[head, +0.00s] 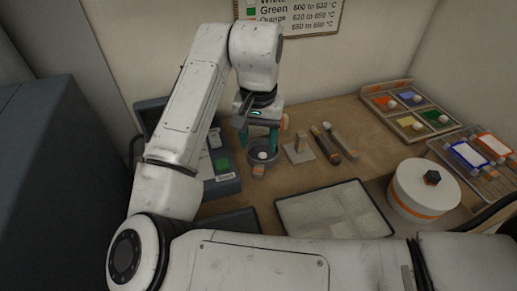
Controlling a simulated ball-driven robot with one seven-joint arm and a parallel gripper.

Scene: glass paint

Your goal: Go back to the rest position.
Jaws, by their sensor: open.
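My gripper (258,148) points down over the workbench (300,118), left of the picture's middle. Its two teal fingers are apart. A small grey cup (259,170) with an orange patch and a white round top stands just below and between the fingertips. I cannot tell whether the fingers touch it. My white arm bends up and over from the lower left. It hides part of the bench and of the dark case at the left.
The open dark case (222,187) holds a green block. A small stand (298,152) and tools lie to the right. A pale tray (335,208) is in front, beside a round white pot (424,190). A color tray (410,108) and a rack (472,165) stand at right.

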